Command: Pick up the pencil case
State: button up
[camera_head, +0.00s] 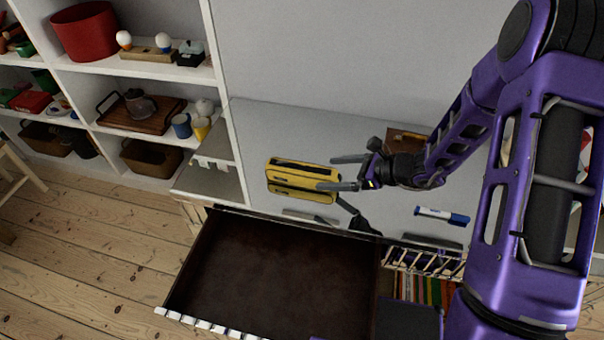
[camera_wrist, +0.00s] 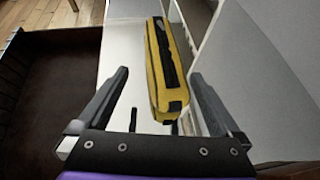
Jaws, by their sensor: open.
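The pencil case (camera_head: 303,174) is yellow with a black top strip and lies on the white desk top behind the open drawer. In the wrist view the pencil case (camera_wrist: 166,75) lies lengthwise ahead, between the lines of the two fingers. My gripper (camera_head: 341,173) is open, with its fingers pointing left at the right end of the case. In the wrist view my gripper (camera_wrist: 158,78) has one finger on each side of the near end of the case. I cannot tell whether a finger touches it.
An open, empty dark drawer (camera_head: 275,270) juts out in front of the desk. A blue-and-white marker (camera_head: 441,215) lies on the desk to the right. A grey wall rises behind.

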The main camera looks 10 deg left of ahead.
aim_at(313, 171)
jog(key=x, duration=0.8)
jog(key=shift+w+r, duration=0.1)
jog(key=shift+w, duration=0.15)
jog(key=c, duration=1.4)
jog(key=shift+r, duration=0.1)
